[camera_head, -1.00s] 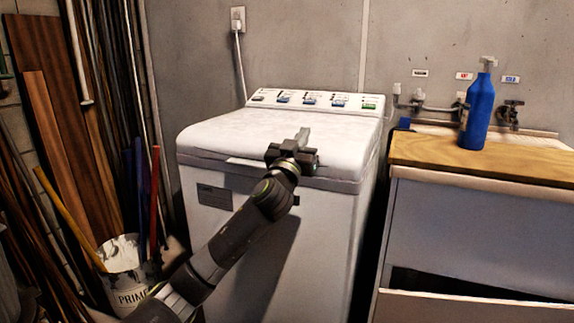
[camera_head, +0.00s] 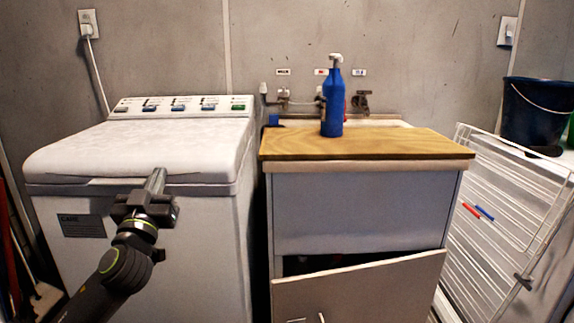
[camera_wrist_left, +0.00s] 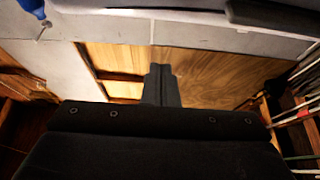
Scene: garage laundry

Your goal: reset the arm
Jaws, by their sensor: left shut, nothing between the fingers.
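My left gripper (camera_head: 156,182) is shut and empty, its dark fingers pressed together. In the head view it is in front of the white top-loading washer (camera_head: 150,148), near the front edge of the lid, which is down. Whether the fingers touch the lid I cannot tell. In the left wrist view the shut fingers (camera_wrist_left: 162,86) point away from me with nothing between them. My right gripper is in neither view.
Right of the washer is a sink cabinet (camera_head: 365,210) with a wooden board (camera_head: 370,145) and a blue pump bottle (camera_head: 332,108) on top. Its lower front panel (camera_head: 360,288) hangs tilted. A white drying rack (camera_head: 500,210) and dark bucket (camera_head: 537,112) are at the right.

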